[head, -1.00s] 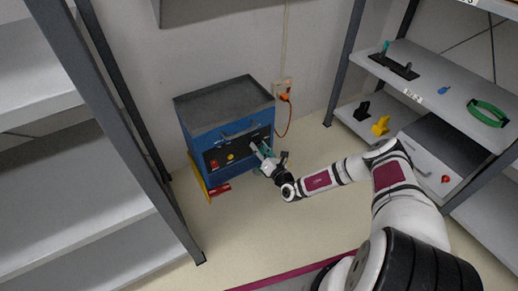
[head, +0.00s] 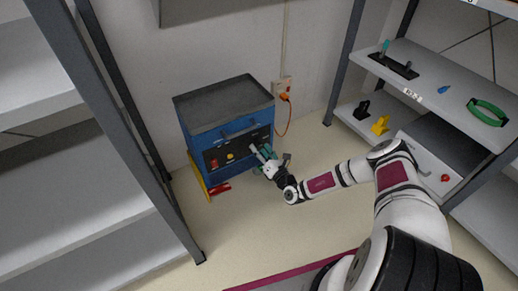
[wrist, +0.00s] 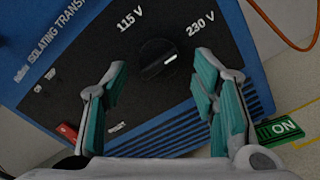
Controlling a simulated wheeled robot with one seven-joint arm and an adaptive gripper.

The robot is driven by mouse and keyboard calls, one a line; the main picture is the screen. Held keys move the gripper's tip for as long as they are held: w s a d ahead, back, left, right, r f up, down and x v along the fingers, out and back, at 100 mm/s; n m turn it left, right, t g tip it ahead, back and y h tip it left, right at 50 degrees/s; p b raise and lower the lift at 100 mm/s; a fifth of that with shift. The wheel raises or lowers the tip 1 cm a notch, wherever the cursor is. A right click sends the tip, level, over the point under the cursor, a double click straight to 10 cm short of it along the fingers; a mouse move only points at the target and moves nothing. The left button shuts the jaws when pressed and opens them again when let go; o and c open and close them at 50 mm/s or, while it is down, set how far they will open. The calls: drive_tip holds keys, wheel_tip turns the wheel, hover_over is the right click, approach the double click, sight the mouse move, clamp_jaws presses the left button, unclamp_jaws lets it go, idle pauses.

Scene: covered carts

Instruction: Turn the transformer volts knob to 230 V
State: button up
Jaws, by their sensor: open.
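The blue isolating transformer (head: 203,143) stands on the floor against the wall, its dark front panel towards me. In the wrist view its round black volts knob (wrist: 156,54) sits below and between the printed labels 115 V (wrist: 130,20) and 230 V (wrist: 201,25). The knob's white mark points right and slightly up, to the 230 V side. My gripper (wrist: 161,72) is open, with one teal finger on each side of the knob in the picture. The fingers look apart from the knob. In the head view my gripper (head: 262,154) is at the panel's right and hides the knob.
A red switch (wrist: 67,131) is on the panel at lower left. An orange cable (head: 289,115) runs from the wall socket.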

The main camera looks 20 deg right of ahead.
drive_tip(key=v, duration=1)
drive_tip(key=shift+s, duration=0.25)
